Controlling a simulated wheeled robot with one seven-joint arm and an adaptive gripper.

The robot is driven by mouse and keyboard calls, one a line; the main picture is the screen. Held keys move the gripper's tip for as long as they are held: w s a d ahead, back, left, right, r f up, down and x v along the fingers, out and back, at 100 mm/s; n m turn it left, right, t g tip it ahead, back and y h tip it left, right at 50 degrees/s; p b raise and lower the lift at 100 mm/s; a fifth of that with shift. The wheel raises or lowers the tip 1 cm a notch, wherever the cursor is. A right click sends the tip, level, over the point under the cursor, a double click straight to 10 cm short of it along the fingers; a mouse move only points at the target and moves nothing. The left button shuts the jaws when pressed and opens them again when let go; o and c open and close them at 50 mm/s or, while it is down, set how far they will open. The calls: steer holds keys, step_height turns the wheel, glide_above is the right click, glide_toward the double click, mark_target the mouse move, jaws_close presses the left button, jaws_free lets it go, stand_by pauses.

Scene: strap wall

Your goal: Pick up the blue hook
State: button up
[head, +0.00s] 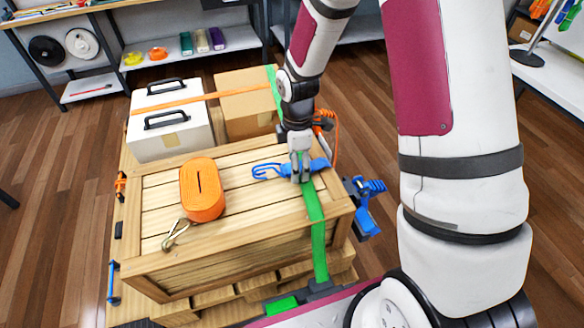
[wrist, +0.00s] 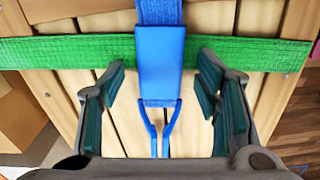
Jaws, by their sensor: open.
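The blue hook (head: 268,171) lies on the wooden crate top, its double wire end pointing left in the head view. In the wrist view its blue wire prongs (wrist: 158,125) extend from a flat blue sleeve (wrist: 160,60) on a blue strap, which crosses the green strap (wrist: 90,53). My gripper (head: 301,172) points down over the blue piece and the green strap. In the wrist view my gripper (wrist: 165,90) is open, with one finger on each side of the sleeve and visible gaps between. The exact height of the fingertips above the crate is hard to tell.
An orange strap roll (head: 203,190) with a metal hook (head: 174,234) lies on the crate (head: 160,195). A blue ratchet (head: 366,210) hangs at the crate's right side.

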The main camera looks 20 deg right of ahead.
steer(key=shift+c, duration=0.6)
steer(key=c, duration=1.2)
steer(key=shift+c, duration=0.2)
steer(key=shift+r, duration=0.15)
steer(key=shift+r, duration=0.85)
steer(key=shift+s+r, duration=0.2)
steer(key=shift+r, duration=0.25)
steer(key=shift+s+r, duration=0.2)
steer(key=shift+r, duration=0.25)
steer(key=s, duration=0.4)
steer(key=s+a+r, duration=0.1)
steer(key=s, duration=0.4)
steer(key=s+a, duration=0.1)
steer(key=s, duration=0.3)
steer(key=shift+s+r, duration=0.15)
steer(key=shift+s+a+p, duration=0.15)
steer(key=shift+s+p, duration=0.65)
steer(key=shift+s, duration=0.1)
